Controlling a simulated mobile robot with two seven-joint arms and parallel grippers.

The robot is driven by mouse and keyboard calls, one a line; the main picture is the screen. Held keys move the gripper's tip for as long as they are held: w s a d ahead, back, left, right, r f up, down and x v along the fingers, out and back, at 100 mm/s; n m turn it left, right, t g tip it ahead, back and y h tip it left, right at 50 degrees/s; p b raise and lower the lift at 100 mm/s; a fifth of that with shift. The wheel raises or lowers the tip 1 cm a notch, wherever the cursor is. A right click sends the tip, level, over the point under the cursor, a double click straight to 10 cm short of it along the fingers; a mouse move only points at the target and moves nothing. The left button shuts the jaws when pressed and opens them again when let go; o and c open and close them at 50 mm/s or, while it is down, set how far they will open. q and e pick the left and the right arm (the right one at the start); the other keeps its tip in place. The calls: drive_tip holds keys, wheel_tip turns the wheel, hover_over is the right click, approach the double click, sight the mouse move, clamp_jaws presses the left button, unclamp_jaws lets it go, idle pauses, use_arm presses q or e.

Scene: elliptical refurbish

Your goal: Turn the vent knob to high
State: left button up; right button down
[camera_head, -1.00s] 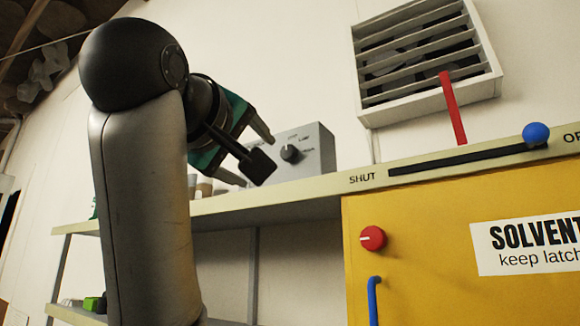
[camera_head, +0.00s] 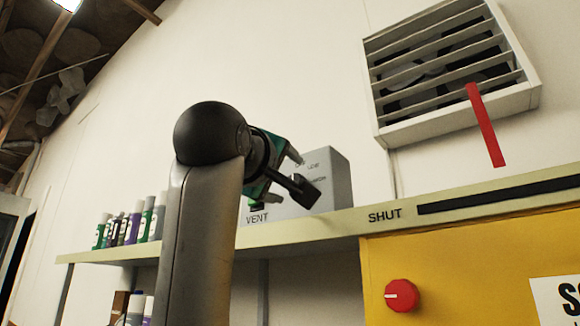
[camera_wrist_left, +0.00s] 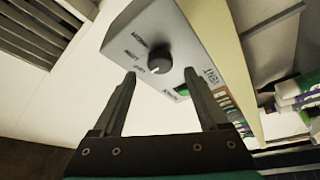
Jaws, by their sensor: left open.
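The vent control is a grey box (camera_head: 335,178) on the shelf above the word VENT. Its black round knob (camera_wrist_left: 159,61) shows in the left wrist view, with small printed labels around it that are too blurred to read surely. A small pale mark shows on the knob's edge. My left gripper (camera_head: 303,174) is open in front of the box and hides the knob in the head view. In the left wrist view my left gripper (camera_wrist_left: 160,75) has its two fingers apart, with the knob beyond and between the tips, not held. My right gripper is out of view.
A shelf edge (camera_head: 330,224) runs below the box, with several bottles (camera_head: 130,225) at its left. A yellow cabinet (camera_head: 460,260) with a red knob (camera_head: 401,295) is at right. A louvred wall fan (camera_head: 450,75) with a red strip (camera_head: 486,125) hangs above.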

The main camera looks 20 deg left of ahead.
use_arm(q)
drive_tip(key=shift+p+x, duration=0.55)
drive_tip(key=shift+x, duration=1.25)
clamp_jaws()
